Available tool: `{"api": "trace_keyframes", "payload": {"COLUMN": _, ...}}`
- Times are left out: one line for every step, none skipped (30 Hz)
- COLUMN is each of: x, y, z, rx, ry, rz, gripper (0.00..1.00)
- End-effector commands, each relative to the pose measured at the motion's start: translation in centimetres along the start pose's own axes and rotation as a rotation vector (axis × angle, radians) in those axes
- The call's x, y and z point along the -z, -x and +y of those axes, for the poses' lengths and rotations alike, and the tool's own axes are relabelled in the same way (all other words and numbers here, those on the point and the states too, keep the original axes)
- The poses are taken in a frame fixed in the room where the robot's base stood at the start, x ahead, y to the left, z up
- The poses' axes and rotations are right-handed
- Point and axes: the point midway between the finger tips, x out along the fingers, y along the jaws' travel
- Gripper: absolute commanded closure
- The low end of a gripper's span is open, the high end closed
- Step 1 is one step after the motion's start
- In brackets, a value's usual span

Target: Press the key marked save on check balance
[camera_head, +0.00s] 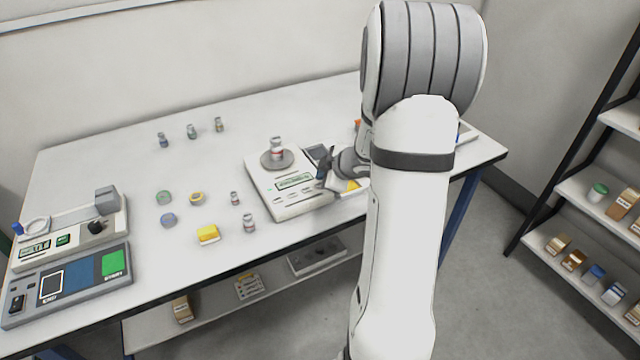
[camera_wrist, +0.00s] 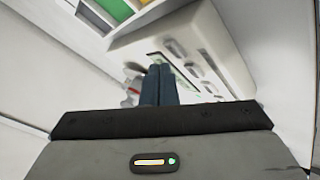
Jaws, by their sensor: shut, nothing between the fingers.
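The check balance (camera_head: 262,185) is a white device at the middle of the table, with a round grey pan, a lit green display (camera_head: 295,180) and a row of keys along its front. A small vial with a red band (camera_head: 277,147) stands on the pan. My gripper (camera_head: 322,168) is shut and empty, close to the right end of the display. In the wrist view my shut fingers (camera_wrist: 160,84) reach toward the balance front (camera_wrist: 205,50), covering part of the display. Grey keys (camera_wrist: 174,47) show beside them. I cannot read the key marks or tell whether the fingertips touch.
Another device (camera_head: 70,235) and a panel with a green START pad (camera_head: 115,263) are at the far left. A tray with coloured compartments (camera_wrist: 118,10) lies beside the balance.

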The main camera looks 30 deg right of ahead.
Motion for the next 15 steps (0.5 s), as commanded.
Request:
{"api": "trace_keyframes", "payload": {"x": -0.01, "y": 0.00, "z": 0.00, "rx": 0.000, "ry": 0.000, "rz": 0.000, "gripper": 1.00}}
{"api": "trace_keyframes", "payload": {"x": -0.01, "y": 0.00, "z": 0.00, "rx": 0.000, "ry": 0.000, "rz": 0.000, "gripper": 1.00}}
{"api": "trace_keyframes", "payload": {"x": -0.01, "y": 0.00, "z": 0.00, "rx": 0.000, "ry": 0.000, "rz": 0.000, "gripper": 1.00}}
{"api": "trace_keyframes", "payload": {"x": -0.01, "y": 0.00, "z": 0.00, "rx": 0.000, "ry": 0.000, "rz": 0.000, "gripper": 1.00}}
{"api": "trace_keyframes", "payload": {"x": -0.01, "y": 0.00, "z": 0.00, "rx": 0.000, "ry": 0.000, "rz": 0.000, "gripper": 1.00}}
{"api": "trace_keyframes", "payload": {"x": -0.03, "y": -0.02, "z": -0.02, "rx": 0.000, "ry": 0.000, "rz": 0.000, "gripper": 1.00}}
{"api": "trace_keyframes", "payload": {"x": -0.06, "y": -0.06, "z": -0.05, "rx": 0.000, "ry": 0.000, "rz": 0.000, "gripper": 1.00}}
{"api": "trace_keyframes", "payload": {"x": -0.10, "y": -0.11, "z": -0.09, "rx": 0.000, "ry": 0.000, "rz": 0.000, "gripper": 1.00}}
{"api": "trace_keyframes", "payload": {"x": -0.16, "y": -0.20, "z": -0.16, "rx": 0.000, "ry": -0.001, "rz": 0.000, "gripper": 1.00}}
{"api": "trace_keyframes", "payload": {"x": -0.22, "y": -0.28, "z": -0.21, "rx": 0.000, "ry": -0.001, "rz": 0.000, "gripper": 1.00}}
{"api": "trace_keyframes", "payload": {"x": -0.29, "y": -0.36, "z": -0.27, "rx": 0.000, "ry": -0.001, "rz": 0.000, "gripper": 1.00}}
{"api": "trace_keyframes", "payload": {"x": -0.37, "y": -0.47, "z": -0.36, "rx": 0.000, "ry": -0.002, "rz": 0.000, "gripper": 1.00}}
{"api": "trace_keyframes", "payload": {"x": -0.42, "y": -0.54, "z": -0.41, "rx": 0.001, "ry": -0.002, "rz": 0.000, "gripper": 1.00}}
{"api": "trace_keyframes", "payload": {"x": -0.45, "y": -0.58, "z": -0.44, "rx": 0.001, "ry": -0.001, "rz": 0.000, "gripper": 1.00}}
{"api": "trace_keyframes", "payload": {"x": -0.47, "y": -0.61, "z": -0.46, "rx": 0.001, "ry": -0.001, "rz": 0.000, "gripper": 1.00}}
